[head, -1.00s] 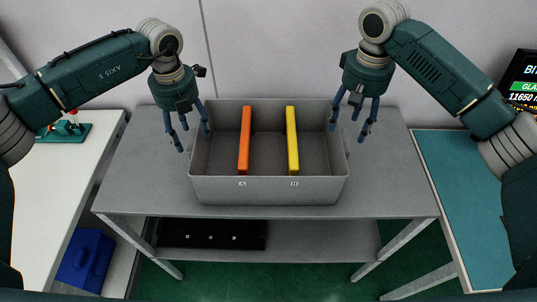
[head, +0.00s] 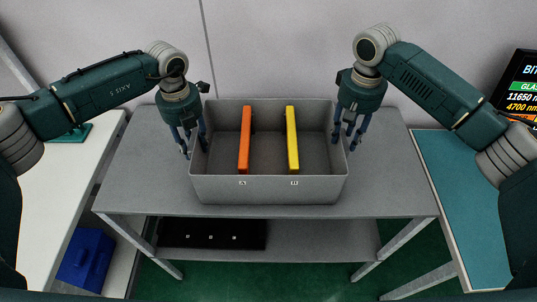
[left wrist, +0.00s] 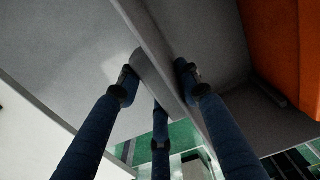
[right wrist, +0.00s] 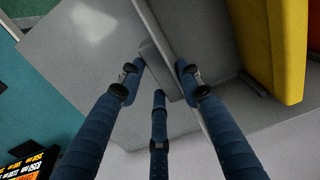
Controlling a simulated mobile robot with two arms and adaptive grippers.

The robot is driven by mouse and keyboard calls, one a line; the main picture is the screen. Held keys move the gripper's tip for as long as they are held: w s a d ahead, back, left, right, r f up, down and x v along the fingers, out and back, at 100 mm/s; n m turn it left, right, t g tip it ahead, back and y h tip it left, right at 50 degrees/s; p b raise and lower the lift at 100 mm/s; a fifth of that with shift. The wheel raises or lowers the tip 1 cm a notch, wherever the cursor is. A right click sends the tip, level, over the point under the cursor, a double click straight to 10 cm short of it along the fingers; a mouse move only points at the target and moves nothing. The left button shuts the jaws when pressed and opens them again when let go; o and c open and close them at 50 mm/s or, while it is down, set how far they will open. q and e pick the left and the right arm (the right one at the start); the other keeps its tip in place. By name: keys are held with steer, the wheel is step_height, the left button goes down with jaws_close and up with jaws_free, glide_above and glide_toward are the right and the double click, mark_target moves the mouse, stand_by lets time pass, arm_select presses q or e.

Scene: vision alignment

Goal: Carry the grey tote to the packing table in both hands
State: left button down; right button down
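The grey tote (head: 270,190) sits upright on a grey table. It holds an orange bar (head: 244,140) and a yellow bar (head: 292,140) standing side by side, apart. My left gripper (head: 191,143) straddles the tote's left wall; in the left wrist view its fingers (left wrist: 156,72) press in on both sides of the wall and its outer ledge. My right gripper (head: 349,138) straddles the right wall likewise; the right wrist view shows its fingers (right wrist: 158,72) closed in around the wall and ledge. The parts of the wall behind the fingers are hidden.
The grey table (head: 385,180) has free room on both sides of the tote. A black slotted box (head: 212,234) lies on its lower shelf. A white table (head: 55,190) stands left, a teal-topped table (head: 450,180) right. A blue box (head: 86,256) is low at left.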

arm_select(q)
steer(key=shift+w+r, duration=0.15)
arm_select(e)
steer(key=shift+w+r, duration=0.1)
steer(key=shift+r, duration=0.05)
